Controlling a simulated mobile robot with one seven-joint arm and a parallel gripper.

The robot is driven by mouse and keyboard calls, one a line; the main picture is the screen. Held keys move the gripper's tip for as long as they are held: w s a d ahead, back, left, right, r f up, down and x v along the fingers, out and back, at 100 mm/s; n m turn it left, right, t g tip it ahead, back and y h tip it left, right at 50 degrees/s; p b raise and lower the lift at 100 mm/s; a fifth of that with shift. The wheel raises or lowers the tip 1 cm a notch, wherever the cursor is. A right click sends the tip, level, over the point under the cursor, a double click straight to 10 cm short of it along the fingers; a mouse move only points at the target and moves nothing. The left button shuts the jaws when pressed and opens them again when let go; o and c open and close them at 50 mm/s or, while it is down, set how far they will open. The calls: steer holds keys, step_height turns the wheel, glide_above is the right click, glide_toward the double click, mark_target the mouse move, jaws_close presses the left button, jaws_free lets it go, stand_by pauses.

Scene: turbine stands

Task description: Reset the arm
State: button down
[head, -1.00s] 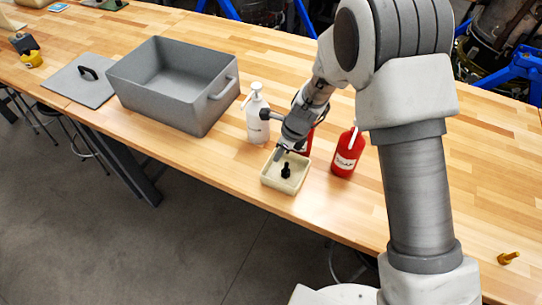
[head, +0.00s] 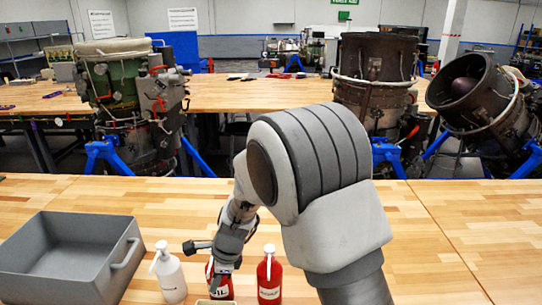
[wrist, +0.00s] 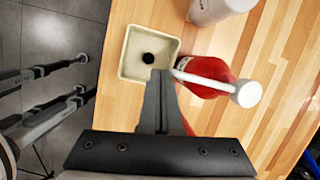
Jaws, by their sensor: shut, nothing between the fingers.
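My arm reaches down from the right in the head view. My gripper (head: 217,280) is low over the bench, beside the red bottles, and its tips are hard to make out there. In the wrist view my gripper (wrist: 160,78) shows with its fingers together and empty. A cream square tray (wrist: 128,38) lies beyond the fingertips, with a small black part (wrist: 148,58) standing in it. Only a sliver of the tray's rim shows at the bottom of the head view.
A red bottle (head: 270,276) stands right of my gripper and another red one (head: 222,290) is partly behind it. A white pump bottle (head: 170,275) and a grey open bin (head: 65,262) are to the left. The bench's right side is clear. Turbines (head: 375,85) stand behind.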

steer(key=s+d+r+n+t+b, duration=0.15)
steer(key=d+r+n, duration=0.25)
steer(key=d+r, duration=0.4)
steer(key=s+d+r+n+t+b, duration=0.1)
steer(key=s+d+r+n, duration=0.25)
steer(key=d+r, duration=0.35)
steer(key=s+d+r+n+t+h+b, duration=0.2)
steer(key=s+d+n, duration=0.6)
steer(key=s+d, duration=0.5)
steer(key=shift+s+d+r+h+b, duration=0.25)
steer(key=shift+d+r+h+b, duration=0.25)
steer(key=shift+r+h, duration=0.3)
